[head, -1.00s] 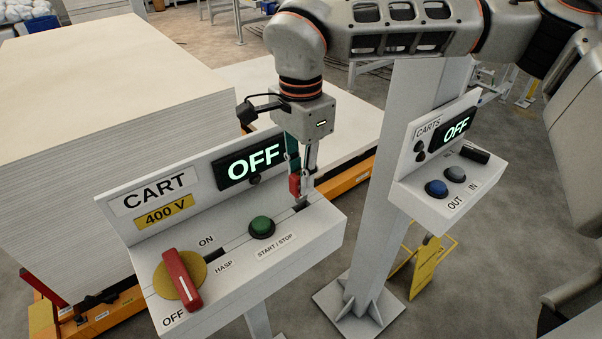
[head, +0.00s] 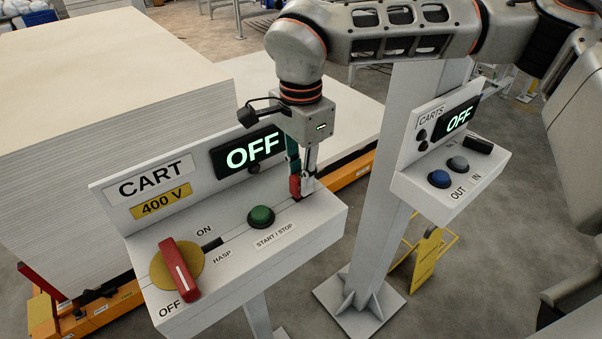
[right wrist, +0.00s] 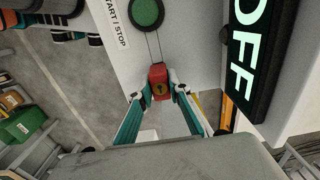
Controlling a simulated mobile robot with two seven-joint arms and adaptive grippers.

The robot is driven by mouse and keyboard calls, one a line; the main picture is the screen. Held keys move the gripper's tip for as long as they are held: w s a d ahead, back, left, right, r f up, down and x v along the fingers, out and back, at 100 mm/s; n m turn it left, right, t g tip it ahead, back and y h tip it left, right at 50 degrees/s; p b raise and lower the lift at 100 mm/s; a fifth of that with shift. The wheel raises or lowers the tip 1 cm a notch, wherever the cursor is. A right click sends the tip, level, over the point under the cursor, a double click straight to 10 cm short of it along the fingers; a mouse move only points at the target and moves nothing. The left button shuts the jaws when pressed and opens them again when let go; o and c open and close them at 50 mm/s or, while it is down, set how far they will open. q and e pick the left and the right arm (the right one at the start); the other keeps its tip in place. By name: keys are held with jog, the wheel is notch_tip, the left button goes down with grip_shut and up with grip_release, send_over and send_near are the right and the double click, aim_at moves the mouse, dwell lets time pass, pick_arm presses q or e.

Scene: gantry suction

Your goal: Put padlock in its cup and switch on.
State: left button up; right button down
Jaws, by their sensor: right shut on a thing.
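My right gripper (head: 301,188) is shut on the red padlock (head: 295,187) at the right end of the CART box's sloping top. In the right wrist view the padlock (right wrist: 158,82), with a dark keyhole mark, sits between the two fingertips (right wrist: 159,90). A dark spot (head: 298,200) shows just under the padlock; the gripper and padlock hide most of it, so I cannot tell whether the padlock is inside a cup. The red switch handle (head: 180,270) on its yellow disc (head: 158,268) points toward OFF. The CART display (head: 250,152) reads OFF. My left gripper is not in view.
A green START/STOP button (head: 261,216) lies left of the padlock, and a dark hasp slot (head: 212,243) beside the switch. A CARTS box (head: 450,185) with OUT and IN buttons stands at right on a post. A pale sheet stack (head: 110,110) stands behind.

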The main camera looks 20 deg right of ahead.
jog(key=shift+f, duration=0.55)
jog(key=c, duration=1.8)
grip_release()
jog(key=shift+r, duration=0.1)
notch_tip(320, 180, up, 12)
